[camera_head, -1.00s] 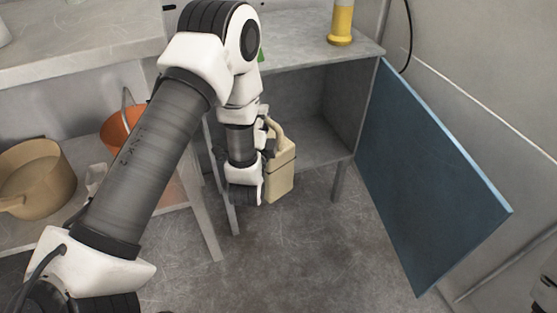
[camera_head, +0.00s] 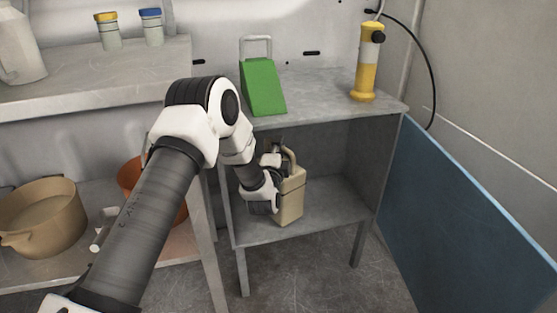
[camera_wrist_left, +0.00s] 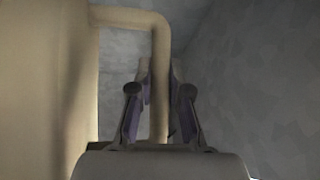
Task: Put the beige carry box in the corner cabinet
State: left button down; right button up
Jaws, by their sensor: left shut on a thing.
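The beige carry box (camera_head: 291,200) is upright at the opening of the grey corner cabinet (camera_head: 335,213), above or on its lower shelf; I cannot tell whether it touches. My left gripper (camera_wrist_left: 160,105) is shut on the box's handle, whose bar runs between the fingers in the left wrist view. The box body (camera_wrist_left: 40,90) fills the left of that view. In the head view my wrist hides part of the box's left side and handle. The cabinet's blue door (camera_head: 455,215) stands wide open to the right. My right gripper is not in view.
A green wedge-shaped thing with a handle (camera_head: 262,88) and a yellow cylinder (camera_head: 368,65) stand on the cabinet top. A shelf on the left holds a tan pot (camera_head: 42,225) and an orange container (camera_head: 135,175). The lower shelf right of the box is clear.

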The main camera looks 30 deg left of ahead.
pick_arm(q)
jog(key=shift+w+a, duration=0.25)
jog(key=shift+w, duration=0.1)
jog(key=shift+w+a+f, duration=0.1)
jog(key=shift+f, duration=0.15)
notch_tip(320, 180, down, 3)
jog(key=shift+f+b, duration=0.15)
jog(key=shift+b, duration=1.05)
jog(key=shift+r, duration=0.2)
jog(key=c, duration=1.1)
grip_release()
jog(key=shift+f, duration=0.15)
